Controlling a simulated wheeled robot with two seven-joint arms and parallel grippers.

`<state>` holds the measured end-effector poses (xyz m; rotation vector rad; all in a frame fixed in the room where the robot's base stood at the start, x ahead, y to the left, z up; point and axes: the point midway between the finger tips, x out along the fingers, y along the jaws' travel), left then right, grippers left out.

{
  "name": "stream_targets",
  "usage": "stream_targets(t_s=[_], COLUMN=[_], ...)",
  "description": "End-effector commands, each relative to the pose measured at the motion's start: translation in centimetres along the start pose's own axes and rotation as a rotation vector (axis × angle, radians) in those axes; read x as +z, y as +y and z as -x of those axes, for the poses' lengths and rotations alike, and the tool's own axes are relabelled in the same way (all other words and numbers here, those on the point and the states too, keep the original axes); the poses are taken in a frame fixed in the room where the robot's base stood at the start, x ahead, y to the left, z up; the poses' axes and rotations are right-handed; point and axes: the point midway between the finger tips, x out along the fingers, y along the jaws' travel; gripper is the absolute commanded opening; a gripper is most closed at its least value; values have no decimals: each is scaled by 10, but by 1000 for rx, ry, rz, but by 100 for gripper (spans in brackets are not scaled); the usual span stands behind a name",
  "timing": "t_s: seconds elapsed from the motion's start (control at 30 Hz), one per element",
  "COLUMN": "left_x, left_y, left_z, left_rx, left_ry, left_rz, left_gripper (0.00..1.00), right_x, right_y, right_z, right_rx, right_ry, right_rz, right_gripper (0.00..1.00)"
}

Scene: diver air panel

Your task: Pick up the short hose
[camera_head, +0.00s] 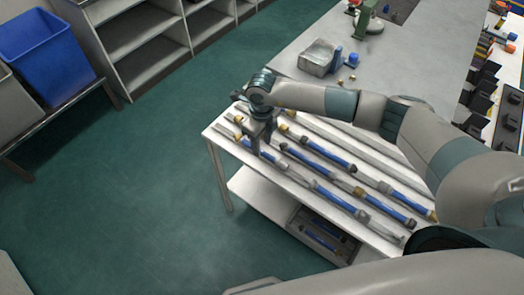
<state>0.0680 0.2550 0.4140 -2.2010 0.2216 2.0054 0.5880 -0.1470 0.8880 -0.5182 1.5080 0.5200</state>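Several blue hoses with metal or brass ends lie in rows on a white table. One blue hose (244,141) lies in the front row at the table's left end. I cannot tell for sure which is the short hose. My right gripper (261,147) points down over that left end, its two fingers a little apart at the front-row hose. The fingers hide part of it, and I cannot tell whether they hold it. Another blue hose (335,200) lies farther right in the front row, and one (326,153) lies in the back row. My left gripper is out of view.
A grey block (317,58) and a blue fitting (353,59) stand on the bench behind. A tray (322,240) with hoses sits on the lower shelf (262,200). A blue bin (50,58) and empty shelves (143,40) stand at the left. The green floor in front is clear.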

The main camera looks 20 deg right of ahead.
Motion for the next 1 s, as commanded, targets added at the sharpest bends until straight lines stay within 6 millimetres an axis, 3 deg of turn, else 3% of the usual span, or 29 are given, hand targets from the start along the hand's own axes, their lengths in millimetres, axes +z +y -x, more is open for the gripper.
stream_targets(t_s=[0.2, 0.4, 0.93, 1.0], left_x=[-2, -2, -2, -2], left_y=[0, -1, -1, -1], left_z=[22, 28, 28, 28], left_rx=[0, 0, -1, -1], left_ry=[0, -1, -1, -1], left_rz=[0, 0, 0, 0], left_gripper=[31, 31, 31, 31], right_x=[2, 2, 2, 2], right_y=[-4, -3, -4, -4], right_z=[-18, -38, -42, -42], right_rx=[0, 0, -1, -1], right_ry=[4, 1, 0, 0], right_rz=[-2, -2, -1, -1], right_gripper=[38, 38, 38, 21])
